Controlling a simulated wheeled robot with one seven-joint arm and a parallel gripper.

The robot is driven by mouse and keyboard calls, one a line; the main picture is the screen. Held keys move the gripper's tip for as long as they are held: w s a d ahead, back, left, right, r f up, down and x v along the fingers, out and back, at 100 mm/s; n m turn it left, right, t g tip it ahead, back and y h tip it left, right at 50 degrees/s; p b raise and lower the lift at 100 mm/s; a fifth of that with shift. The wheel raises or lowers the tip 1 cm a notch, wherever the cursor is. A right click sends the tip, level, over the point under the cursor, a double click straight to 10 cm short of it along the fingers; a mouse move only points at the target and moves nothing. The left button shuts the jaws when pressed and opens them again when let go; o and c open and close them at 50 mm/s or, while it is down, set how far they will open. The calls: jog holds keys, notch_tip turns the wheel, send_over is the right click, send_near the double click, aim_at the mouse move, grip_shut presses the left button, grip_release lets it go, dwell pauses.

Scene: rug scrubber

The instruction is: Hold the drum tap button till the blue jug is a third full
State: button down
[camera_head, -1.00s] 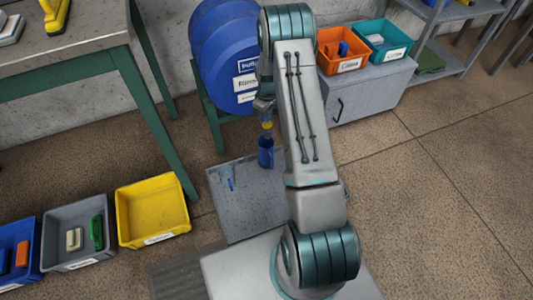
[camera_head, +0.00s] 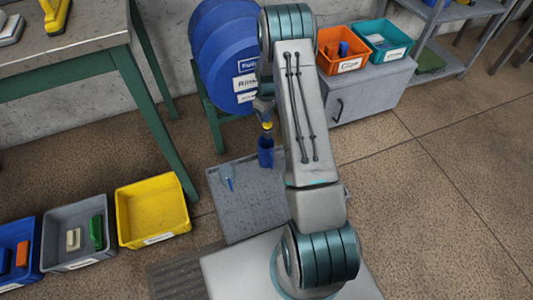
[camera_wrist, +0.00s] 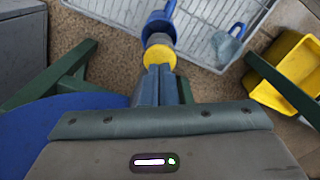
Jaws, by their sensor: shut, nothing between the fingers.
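The blue drum (camera_head: 222,50) lies on a green stand, its labelled end facing me. Its tap (camera_head: 267,126) has a yellow part, also visible in the wrist view (camera_wrist: 158,57). The blue jug (camera_head: 266,155) is upright below the tap on a grey grated tray (camera_head: 255,205); part of it shows in the wrist view (camera_wrist: 158,22). Its fill level and any water stream cannot be made out. My gripper (camera_wrist: 160,72) is shut and empty, its fingertips at the yellow part of the tap. Whether they press the button cannot be told.
A small blue object (camera_head: 228,182) lies on the tray, left of the jug. A yellow bin (camera_head: 152,210) stands left of the tray, a green-legged table (camera_head: 80,45) behind it. A grey cabinet (camera_head: 365,95) with orange and teal bins stands right. Floor at right is clear.

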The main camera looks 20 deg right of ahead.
jog(key=shift+f, duration=0.25)
jog(key=shift+f+b, duration=0.75)
jog(key=shift+f, duration=0.2)
dwell(6.8)
